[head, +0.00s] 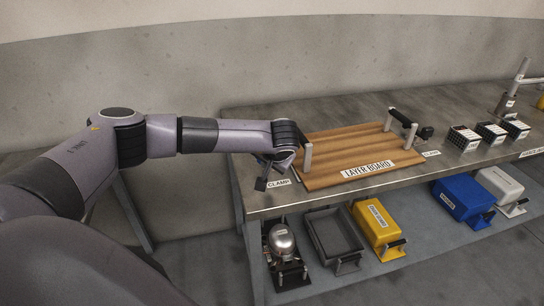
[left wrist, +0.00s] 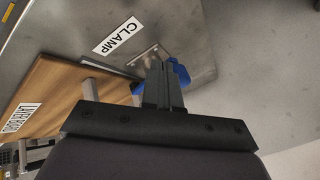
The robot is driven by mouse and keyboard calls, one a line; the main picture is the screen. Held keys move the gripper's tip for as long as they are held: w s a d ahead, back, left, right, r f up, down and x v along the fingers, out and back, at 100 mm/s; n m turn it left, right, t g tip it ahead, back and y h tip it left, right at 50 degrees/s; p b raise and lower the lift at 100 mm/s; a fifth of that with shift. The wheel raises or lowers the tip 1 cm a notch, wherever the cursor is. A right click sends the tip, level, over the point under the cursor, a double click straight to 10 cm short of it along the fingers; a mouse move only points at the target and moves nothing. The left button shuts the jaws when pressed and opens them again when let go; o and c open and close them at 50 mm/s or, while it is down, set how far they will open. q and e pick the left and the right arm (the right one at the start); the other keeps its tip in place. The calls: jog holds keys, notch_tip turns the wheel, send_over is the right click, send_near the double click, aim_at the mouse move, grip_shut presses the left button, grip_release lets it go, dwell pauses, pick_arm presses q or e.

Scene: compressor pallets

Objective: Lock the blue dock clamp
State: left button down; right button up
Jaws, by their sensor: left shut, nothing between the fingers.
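The blue dock clamp (left wrist: 179,72) shows in the left wrist view at the table edge, beside a white CLAMP label (left wrist: 117,36). Blue parts show on both sides of my fingers, which hide its middle. Whether it is locked, and whether I touch it, I cannot tell. My left gripper (left wrist: 163,86) is shut and empty, in front of the clamp. In the head view my left gripper (head: 264,178) is at the table's front left corner, near the CLAMP label (head: 279,183); the clamp is not clearly visible there. My right gripper is in neither view.
A wooden layer board (head: 325,147) with upright posts lies right of my left gripper. Small dark boxes (head: 463,138) stand at the table's right. Below are a grey tray (head: 333,238), a yellow bin (head: 377,224) and a blue bin (head: 462,200). Left of the table is open floor.

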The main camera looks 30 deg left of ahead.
pick_arm(q)
jog(key=shift+s+d+r, duration=0.1)
jog(key=shift+d, duration=0.45)
jog(key=shift+s+d+r, duration=0.1)
jog(key=shift+d, duration=0.45)
jog(key=s+a+v, duration=0.1)
jog(key=v, duration=0.8)
jog(key=shift+s+r, duration=0.3)
jog(key=shift+r, duration=0.05)
